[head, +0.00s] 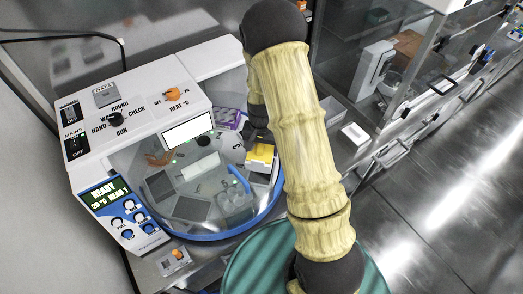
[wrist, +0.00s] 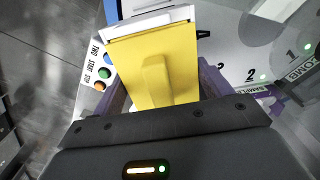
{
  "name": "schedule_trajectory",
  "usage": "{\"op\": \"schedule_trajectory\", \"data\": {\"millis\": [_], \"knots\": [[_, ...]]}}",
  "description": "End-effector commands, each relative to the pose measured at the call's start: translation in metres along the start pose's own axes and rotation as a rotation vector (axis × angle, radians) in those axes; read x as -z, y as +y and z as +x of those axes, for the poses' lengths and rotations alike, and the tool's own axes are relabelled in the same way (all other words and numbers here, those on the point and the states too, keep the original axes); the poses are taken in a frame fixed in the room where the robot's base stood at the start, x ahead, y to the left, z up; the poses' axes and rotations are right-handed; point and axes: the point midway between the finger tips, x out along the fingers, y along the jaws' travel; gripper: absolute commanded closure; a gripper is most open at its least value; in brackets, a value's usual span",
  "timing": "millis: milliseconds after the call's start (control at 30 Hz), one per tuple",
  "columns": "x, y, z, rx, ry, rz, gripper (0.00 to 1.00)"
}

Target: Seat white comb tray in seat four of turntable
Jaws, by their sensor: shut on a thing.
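My gripper (wrist: 158,100) is shut on a piece with a yellow body (wrist: 150,62) and a white end (wrist: 155,22), which I take to be the white comb tray. In the head view its yellow part (head: 262,152) and white part (head: 258,167) show at the right side of the turntable, beside my arm. The turntable is a grey disc inside a blue rim (head: 225,234). In the wrist view seat marks 1 and 2 show on its grey surface (wrist: 235,52). I cannot make out a mark for seat four, nor whether the tray touches the turntable.
A purple rack (head: 227,117) and a blue curved piece (head: 239,178) are on or near the turntable. The machine's control panel (head: 118,207) stands left. A round green surface (head: 250,262) is in front. Glass-fronted benches and open floor (head: 440,200) lie right.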

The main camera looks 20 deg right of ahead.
Motion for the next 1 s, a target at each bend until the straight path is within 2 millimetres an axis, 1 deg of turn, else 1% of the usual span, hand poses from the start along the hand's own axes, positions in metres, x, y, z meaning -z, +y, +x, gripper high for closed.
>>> {"op": "schedule_trajectory", "data": {"millis": [33, 100, 533, 667, 1000], "knots": [[0.000, 0.000, 0.006, 0.000, 0.000, 0.000, 0.50], [0.000, 0.000, 0.009, 0.000, 0.000, 0.001, 0.50], [-0.001, 0.000, 0.009, 0.001, 0.001, 0.001, 0.50], [0.000, 0.000, 0.015, 0.001, 0.001, 0.002, 0.50], [0.000, 0.000, 0.042, 0.001, 0.001, 0.002, 0.50]]}}
